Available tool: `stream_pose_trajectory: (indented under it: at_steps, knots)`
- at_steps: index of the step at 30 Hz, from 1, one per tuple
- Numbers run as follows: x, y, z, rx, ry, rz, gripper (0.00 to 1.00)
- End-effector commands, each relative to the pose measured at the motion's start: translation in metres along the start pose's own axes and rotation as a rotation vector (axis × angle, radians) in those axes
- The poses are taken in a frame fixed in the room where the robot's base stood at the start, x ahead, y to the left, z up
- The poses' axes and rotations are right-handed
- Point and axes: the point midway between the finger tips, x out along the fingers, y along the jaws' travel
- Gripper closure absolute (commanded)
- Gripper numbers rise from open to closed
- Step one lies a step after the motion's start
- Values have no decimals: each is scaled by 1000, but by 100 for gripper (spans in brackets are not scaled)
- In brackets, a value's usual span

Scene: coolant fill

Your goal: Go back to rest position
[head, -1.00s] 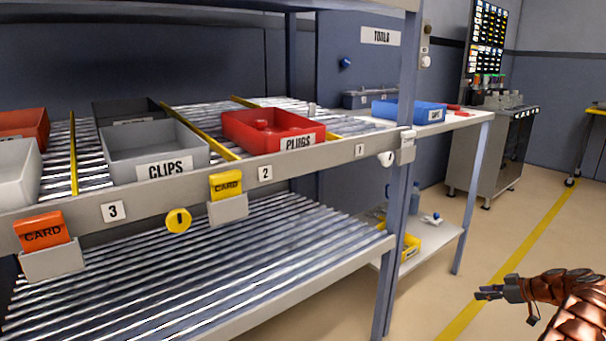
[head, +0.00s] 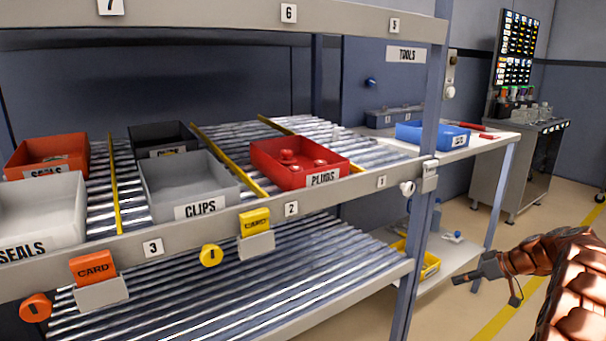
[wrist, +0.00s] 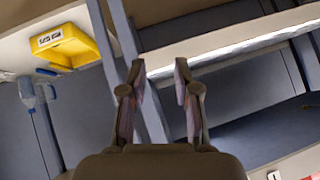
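My gripper (head: 467,277) is at the lower right of the head view, in front of the rack's right post and the low side shelf. In the wrist view my gripper (wrist: 182,88) has its two fingers apart with nothing between them. It is open and empty. It touches nothing that I can see.
The roller rack (head: 250,235) fills the left, with a red plugs bin (head: 262,158), a grey clips bin (head: 160,190) and seals bins. A bench with a blue bin (head: 420,134) stands behind its right post (head: 425,180). A yellow bin (wrist: 70,48) sits low. Floor at right is clear.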

Motion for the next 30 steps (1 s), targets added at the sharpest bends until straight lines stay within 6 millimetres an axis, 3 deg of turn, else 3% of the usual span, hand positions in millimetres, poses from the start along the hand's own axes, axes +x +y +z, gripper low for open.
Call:
stream_pose_trajectory:
  at_steps: [1,3,15,21,30]
  knots:
    - [-9,-23,-19,13,-19,-16,69]
    - [-14,-50,-35,35,-47,-30,69]
    - [-48,-206,-91,156,-238,-80,69]
    - [-72,-282,-102,206,-340,-72,69]
    - [-118,-386,-101,271,-488,-25,69]
